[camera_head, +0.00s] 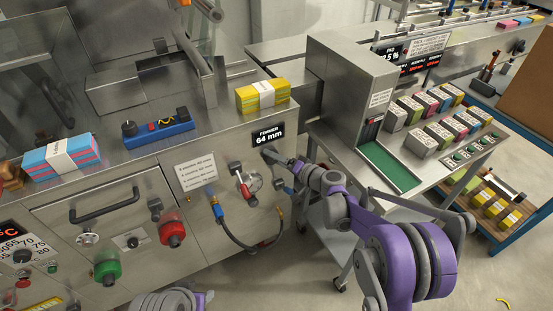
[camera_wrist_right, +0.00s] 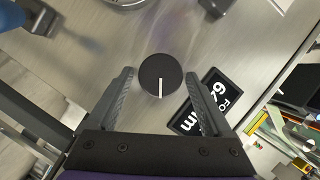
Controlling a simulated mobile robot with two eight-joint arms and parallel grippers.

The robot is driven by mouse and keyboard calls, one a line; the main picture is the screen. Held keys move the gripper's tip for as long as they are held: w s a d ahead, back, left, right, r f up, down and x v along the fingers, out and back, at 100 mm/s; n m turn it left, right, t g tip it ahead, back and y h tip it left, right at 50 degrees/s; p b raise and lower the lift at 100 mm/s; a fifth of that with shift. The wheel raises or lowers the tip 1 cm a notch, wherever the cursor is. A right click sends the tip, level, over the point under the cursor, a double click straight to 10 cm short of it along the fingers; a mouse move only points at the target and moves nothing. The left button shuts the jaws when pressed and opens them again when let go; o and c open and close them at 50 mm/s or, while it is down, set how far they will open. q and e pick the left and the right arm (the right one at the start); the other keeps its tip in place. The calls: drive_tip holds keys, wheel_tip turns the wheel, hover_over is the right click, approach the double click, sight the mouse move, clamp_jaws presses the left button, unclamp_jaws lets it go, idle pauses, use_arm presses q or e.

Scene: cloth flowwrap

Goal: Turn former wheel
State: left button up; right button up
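The former wheel shows in the right wrist view as a round black knob (camera_wrist_right: 160,75) with a white pointer line aimed at the gripper's palm. My right gripper (camera_wrist_right: 160,82) is open, one finger on each side of the knob, with a gap visible on both sides. In the head view, the right gripper (camera_head: 272,156) is at the machine front, just below the former display (camera_head: 268,135), which reads 64 mm; the knob is hidden there. Part of my left arm (camera_head: 170,301) shows at the bottom edge; its fingers are not clearly visible.
Red (camera_head: 172,232) and green (camera_head: 106,268) buttons stick out farther left. A steel table with a green chute (camera_head: 388,166) stands at right.

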drive_tip(key=shift+o, duration=0.7)
drive_tip(key=v, duration=1)
drive_tip(key=shift+s+d, duration=0.25)
drive_tip(key=shift+s, duration=0.05)
drive_tip(key=s+r+n+g+h+p, duration=0.1)
drive_tip(key=s+r+g+h+p, duration=0.2)
drive_tip(key=s, duration=0.5)
drive_tip(key=s+r+n+g+h+p, duration=0.1)
drive_tip(key=s+r+p, duration=0.35)
drive_tip(key=s, duration=0.35)
drive_tip(key=s+d+r+h+p, duration=0.1)
drive_tip(key=s+d+h+p, duration=0.1)
drive_tip(key=s, duration=0.6)
drive_tip(key=s+d+r+g+h+p, duration=0.1)
drive_tip(key=s+d+h+p, duration=0.1)
drive_tip(key=s+d+h, duration=0.3)
drive_tip(key=s+d, duration=0.2)
drive_tip(key=s, duration=0.1)
drive_tip(key=shift+s+r+n, duration=0.3)
drive_tip(key=shift+r, duration=0.05)
drive_tip(key=shift+d, duration=0.1)
